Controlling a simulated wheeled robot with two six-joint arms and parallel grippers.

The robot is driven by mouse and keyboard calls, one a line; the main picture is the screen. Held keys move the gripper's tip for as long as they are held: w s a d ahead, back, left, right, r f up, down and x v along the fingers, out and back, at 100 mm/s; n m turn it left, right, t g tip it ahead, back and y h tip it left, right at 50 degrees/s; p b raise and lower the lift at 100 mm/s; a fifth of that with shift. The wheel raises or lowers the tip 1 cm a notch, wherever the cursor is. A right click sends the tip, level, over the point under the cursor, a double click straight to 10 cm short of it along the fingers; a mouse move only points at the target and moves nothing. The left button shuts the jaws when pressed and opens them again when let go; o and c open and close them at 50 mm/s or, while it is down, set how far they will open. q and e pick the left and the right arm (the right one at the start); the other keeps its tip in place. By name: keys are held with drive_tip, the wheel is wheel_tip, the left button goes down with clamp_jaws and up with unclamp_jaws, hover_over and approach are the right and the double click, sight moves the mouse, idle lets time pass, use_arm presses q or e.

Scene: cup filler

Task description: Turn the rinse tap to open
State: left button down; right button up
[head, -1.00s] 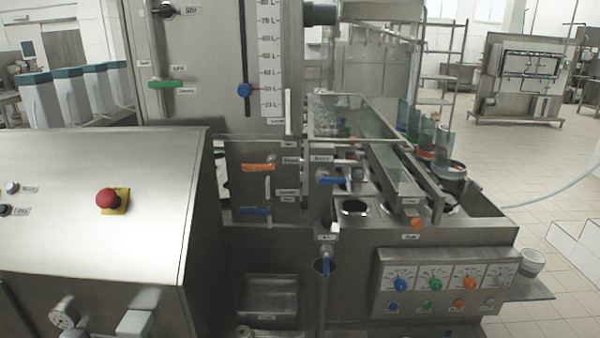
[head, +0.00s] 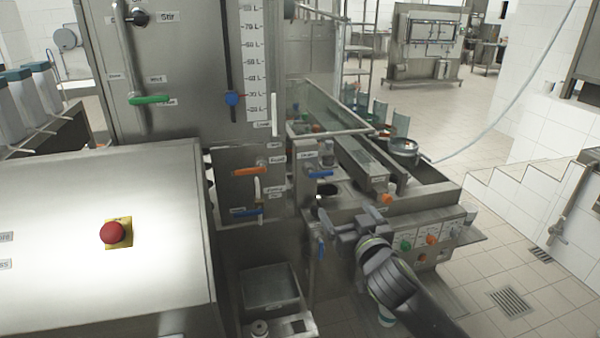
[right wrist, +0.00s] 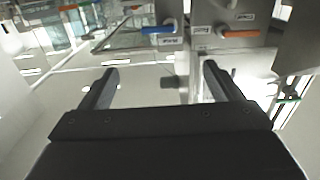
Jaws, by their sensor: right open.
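Several lever taps are on the steel machine; I cannot read which label says rinse. A blue lever (head: 320,173) sits at the right of the middle panel, with a label above it. An orange lever (head: 249,171) is to its left, and a lower blue lever (head: 246,211) is beneath the orange one. Another blue handle (head: 321,249) hangs lower at the front. My right gripper (head: 338,228) is open and empty, just right of and above that hanging handle in the picture. In the right wrist view its fingers (right wrist: 161,72) are apart, with a blue lever (right wrist: 158,30) beyond them. My left gripper is out of view.
A slanted steel cabinet with a red stop button (head: 113,232) stands at the left. A green lever (head: 149,100) and a level scale (head: 252,60) are on the tall tank. A knob panel (head: 430,239) is partly behind my right arm. Tiled floor is open at the right.

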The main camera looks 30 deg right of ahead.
sight(322, 173)
drive_tip(key=p+x, duration=0.4)
drive_tip(key=x, duration=1.3)
drive_tip(key=shift+w+d+r, duration=0.1)
drive_tip(key=shift+w+d, duration=0.05)
drive_tip(key=c, duration=1)
drive_tip(key=shift+w+a+f+m+b, duration=0.1)
drive_tip(key=shift+a+f+m+b, duration=0.35)
drive_tip(key=shift+m+b, duration=2.15)
drive_tip(key=shift+w+a+f+m+b, duration=0.15)
drive_tip(key=shift+f+m+b, duration=0.55)
drive_tip(key=shift+m+b, duration=1.85)
drive_tip(key=shift+s+a+f+m+b, duration=0.1)
drive_tip(key=shift+a+f+m+b, duration=0.8)
drive_tip(key=shift+m, duration=2.95)
drive_tip(key=shift+d+r+b, duration=0.3)
drive_tip(key=shift+d+b, duration=0.1)
drive_tip(key=shift+d, duration=0.15)
